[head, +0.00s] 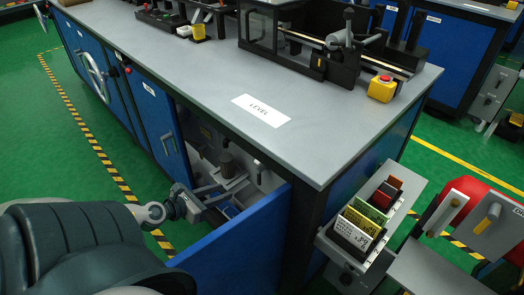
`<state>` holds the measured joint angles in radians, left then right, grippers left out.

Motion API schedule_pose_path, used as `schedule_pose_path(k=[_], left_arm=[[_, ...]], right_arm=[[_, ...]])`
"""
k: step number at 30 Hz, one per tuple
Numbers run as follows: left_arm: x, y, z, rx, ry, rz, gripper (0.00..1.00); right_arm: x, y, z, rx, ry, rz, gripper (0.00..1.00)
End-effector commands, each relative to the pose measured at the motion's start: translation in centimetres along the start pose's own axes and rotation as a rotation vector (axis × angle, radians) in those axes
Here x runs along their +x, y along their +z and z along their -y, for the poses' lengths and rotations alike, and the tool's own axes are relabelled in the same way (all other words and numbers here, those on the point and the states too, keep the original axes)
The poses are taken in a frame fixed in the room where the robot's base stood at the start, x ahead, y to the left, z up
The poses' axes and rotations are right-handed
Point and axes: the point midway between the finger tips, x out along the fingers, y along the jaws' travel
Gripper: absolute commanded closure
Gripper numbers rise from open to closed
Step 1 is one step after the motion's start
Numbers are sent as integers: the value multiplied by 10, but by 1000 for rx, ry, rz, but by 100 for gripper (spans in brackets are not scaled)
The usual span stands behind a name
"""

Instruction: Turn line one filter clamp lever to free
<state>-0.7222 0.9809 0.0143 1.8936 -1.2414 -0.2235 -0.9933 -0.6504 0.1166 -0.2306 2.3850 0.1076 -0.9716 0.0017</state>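My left gripper (200,200) reaches in from the left at the open front of a cabinet under the grey bench. Inside the cabinet, a dark cylinder (227,163) stands above pale grey parts (232,184), just beyond the gripper. These look like the filter and its clamp, but the lever cannot be told apart for certain from the gripper's fingers. Whether the fingers touch or hold anything is unclear. My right gripper is not in view.
An open blue door (235,245) stands close in front of the gripper. The bench top (180,60) carries a "LEVEL" label (261,110) and machines. Green floor (40,150) is clear at left.

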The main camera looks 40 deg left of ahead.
Motion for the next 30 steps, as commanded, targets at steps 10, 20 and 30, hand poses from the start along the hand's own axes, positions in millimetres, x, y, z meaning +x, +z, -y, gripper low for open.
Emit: schedule_pose_path(k=[10,20,30], left_arm=[[0,2,1,7,-3,2,69],[11,2,1,6,-3,4,69],[41,2,0,5,-2,4,69]], right_arm=[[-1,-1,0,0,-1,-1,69],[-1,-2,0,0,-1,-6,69],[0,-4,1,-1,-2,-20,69]])
